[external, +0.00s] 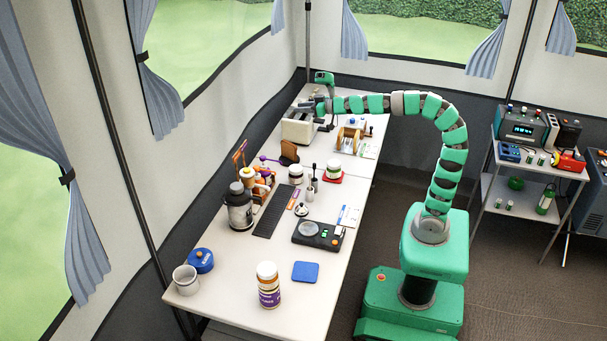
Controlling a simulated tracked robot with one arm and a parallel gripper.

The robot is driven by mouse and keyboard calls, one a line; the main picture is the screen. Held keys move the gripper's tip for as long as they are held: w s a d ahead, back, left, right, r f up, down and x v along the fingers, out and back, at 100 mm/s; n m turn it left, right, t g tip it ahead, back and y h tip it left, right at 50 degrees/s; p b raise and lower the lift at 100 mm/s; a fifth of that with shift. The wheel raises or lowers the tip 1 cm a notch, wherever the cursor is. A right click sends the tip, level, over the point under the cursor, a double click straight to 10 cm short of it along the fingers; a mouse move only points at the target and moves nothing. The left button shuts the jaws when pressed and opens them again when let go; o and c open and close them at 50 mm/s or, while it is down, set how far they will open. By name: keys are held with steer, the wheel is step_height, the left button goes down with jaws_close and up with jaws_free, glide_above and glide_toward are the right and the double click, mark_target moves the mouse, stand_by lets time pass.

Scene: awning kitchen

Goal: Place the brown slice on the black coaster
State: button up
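A brown, slice-shaped piece (289,151) stands upright on the long table, just in front of the white toaster-like box; it looks like the brown slice. My arm reaches left from its base to the far end of the table. My gripper (314,106) is over or beside the top of that box, behind and apart from the brown piece. Its fingers are too small to tell open from shut. I cannot make out a black coaster for certain; a long dark mat (271,212) lies mid-table.
The white box (297,127) stands at the far end, with a wooden-ended rack (347,140) to its right.

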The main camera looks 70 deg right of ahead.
steer(key=s+a+r, duration=0.3)
steer(key=s+r, duration=0.4)
steer(key=r, duration=0.1)
steer(key=s+a+r+n, duration=0.1)
steer(key=s+a+r, duration=0.3)
steer(key=s+r, duration=0.4)
steer(key=shift+s+r, duration=0.15)
steer(key=shift+r, duration=0.2)
